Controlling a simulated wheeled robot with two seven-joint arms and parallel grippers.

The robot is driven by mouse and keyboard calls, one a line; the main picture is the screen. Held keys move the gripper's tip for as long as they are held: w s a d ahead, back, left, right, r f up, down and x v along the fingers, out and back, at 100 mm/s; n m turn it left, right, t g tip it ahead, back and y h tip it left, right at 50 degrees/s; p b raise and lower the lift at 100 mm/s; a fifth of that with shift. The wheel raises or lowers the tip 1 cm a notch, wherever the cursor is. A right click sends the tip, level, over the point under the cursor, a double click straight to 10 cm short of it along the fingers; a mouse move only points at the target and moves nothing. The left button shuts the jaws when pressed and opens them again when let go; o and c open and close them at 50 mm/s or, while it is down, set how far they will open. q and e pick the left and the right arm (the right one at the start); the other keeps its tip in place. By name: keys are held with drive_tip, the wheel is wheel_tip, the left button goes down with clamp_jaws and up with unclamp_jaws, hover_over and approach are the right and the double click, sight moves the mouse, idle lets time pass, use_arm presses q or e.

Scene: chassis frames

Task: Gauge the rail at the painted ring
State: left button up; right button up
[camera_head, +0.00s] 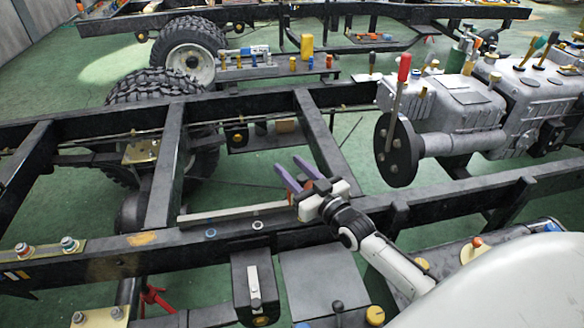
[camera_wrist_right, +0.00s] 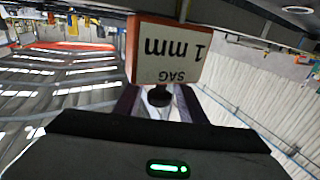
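My right gripper (camera_head: 293,172) is over the near chassis rail (camera_head: 110,262), with its two purple fingers pointing up and left. An orange-edged gauge (camera_wrist_right: 168,55) shows between the fingers in the right wrist view, its pale face reading "SAG 1 mm" upside down. The gripper appears shut on it, though the contact is partly hidden. In the head view only a bit of orange shows by the fingers. A white ring (camera_head: 257,225) and a blue ring (camera_head: 210,232) are on the rail, left of the gripper. My left gripper is not in view.
A pale grey strip (camera_head: 232,213) lies along the rail behind the rings. Cross members (camera_head: 163,185) span the frame. A grey gearbox (camera_head: 465,110) with a dark flange and red-handled lever (camera_head: 402,75) stands right. Big tyres (camera_head: 150,88) are behind. A black box (camera_head: 254,285) hangs below the rail.

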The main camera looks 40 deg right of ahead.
sight(304, 182)
drive_tip(key=s, duration=1)
drive_tip(key=shift+s, duration=0.15)
drive_tip(key=shift+f, duration=0.1)
idle(0.4)
